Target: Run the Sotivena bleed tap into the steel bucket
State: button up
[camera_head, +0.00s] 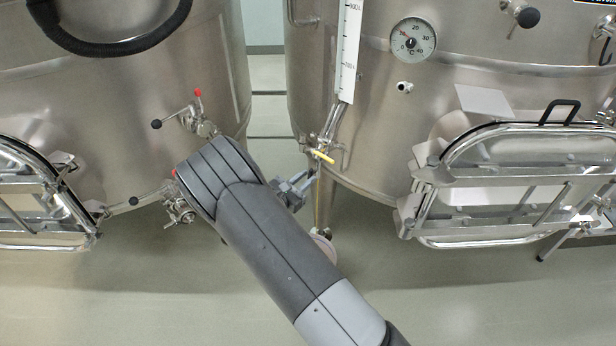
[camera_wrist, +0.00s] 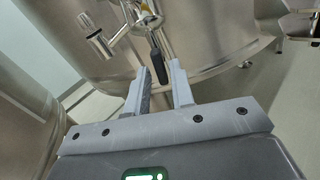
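A thin yellowish line (camera_head: 317,208), looking like a liquid stream, drops below the tap toward a pale round vessel (camera_head: 322,244), perhaps the bucket, mostly hidden by my arm. In the wrist view, my gripper (camera_wrist: 160,86) is open, its fingers apart. A dark handle (camera_wrist: 158,66) hangs from metal fittings just beyond and between the fingertips; I cannot tell if they touch. No readable name shows on the vat.
The left vat (camera_head: 110,110) carries red-tipped and black-tipped valves (camera_head: 198,118) close to my arm. The right vat (camera_head: 385,120) has a thermometer (camera_head: 413,39) and a protruding hatch (camera_head: 520,185). The foreground floor (camera_head: 450,300) is clear.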

jog(key=v, duration=0.8)
dwell(0.4)
jog(key=shift+r, duration=0.1)
jog(key=s+d+r+m+g+y, duration=0.1)
jog(key=s+d+r+m+g, duration=0.5)
jog(key=d, duration=0.3)
jog(key=s+d+r+m+g+y, duration=0.1)
jog(key=s+d+r+m+g, duration=0.35)
jog(key=d+r+m, duration=0.35)
jog(key=s+d+r+m+t+y, duration=0.1)
jog(key=s+r+m+y, duration=0.4)
jog(key=s, duration=0.5)
jog(key=s+d+r+m+t+y, duration=0.1)
jog(key=s+r+m+y, duration=0.4)
jog(key=s, duration=0.5)
jog(key=shift+d+r+m+t, duration=0.4)
jog(key=shift+r+m, duration=0.6)
jog(key=shift+r, duration=0.45)
dwell(1.5)
